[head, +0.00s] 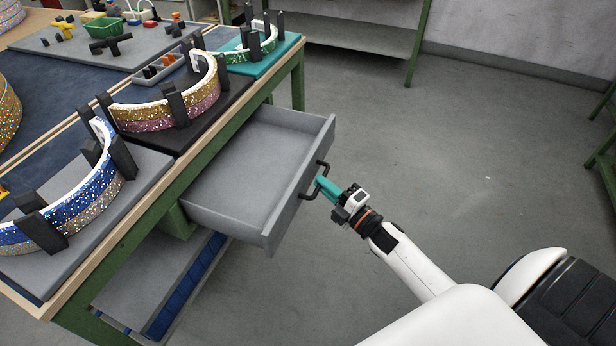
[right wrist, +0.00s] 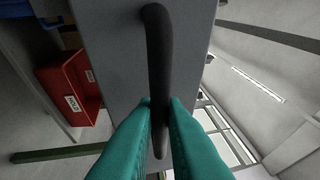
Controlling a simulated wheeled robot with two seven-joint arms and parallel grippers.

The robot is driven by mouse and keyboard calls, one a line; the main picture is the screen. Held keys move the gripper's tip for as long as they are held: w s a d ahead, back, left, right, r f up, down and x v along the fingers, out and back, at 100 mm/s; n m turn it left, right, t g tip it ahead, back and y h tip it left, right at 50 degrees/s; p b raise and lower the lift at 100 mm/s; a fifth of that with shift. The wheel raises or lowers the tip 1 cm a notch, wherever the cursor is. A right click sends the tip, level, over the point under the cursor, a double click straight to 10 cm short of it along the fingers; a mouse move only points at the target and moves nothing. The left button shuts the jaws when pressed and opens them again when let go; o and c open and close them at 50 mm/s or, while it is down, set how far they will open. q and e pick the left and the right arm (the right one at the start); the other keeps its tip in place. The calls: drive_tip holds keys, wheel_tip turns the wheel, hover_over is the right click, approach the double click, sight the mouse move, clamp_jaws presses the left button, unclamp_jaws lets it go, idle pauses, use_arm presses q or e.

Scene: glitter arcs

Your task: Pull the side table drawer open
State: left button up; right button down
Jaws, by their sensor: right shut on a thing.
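The grey side table drawer (head: 250,175) is pulled well out from under the table and looks empty inside. Its black bar handle (head: 318,182) is on the front panel. My right gripper (head: 325,186), with teal fingers, is at the handle. In the right wrist view the black handle (right wrist: 158,60) runs between the two teal fingertips (right wrist: 160,105), which are shut on it. The grey drawer front (right wrist: 110,60) is behind it. My left gripper is in neither view.
The table (head: 150,205) has a wooden edge and green frame. Glittery arcs (head: 175,108) stand in black holders on its top. A lower shelf (head: 150,285) is below the drawer. The grey floor (head: 460,150) to the right is clear. A red bin (right wrist: 72,90) shows in the wrist view.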

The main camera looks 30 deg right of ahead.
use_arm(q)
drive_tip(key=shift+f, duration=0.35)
use_arm(e)
drive_tip(key=shift+s+d, duration=0.25)
drive_tip(key=shift+s, duration=0.1)
drive_tip(key=c, duration=1.5)
unclamp_jaws()
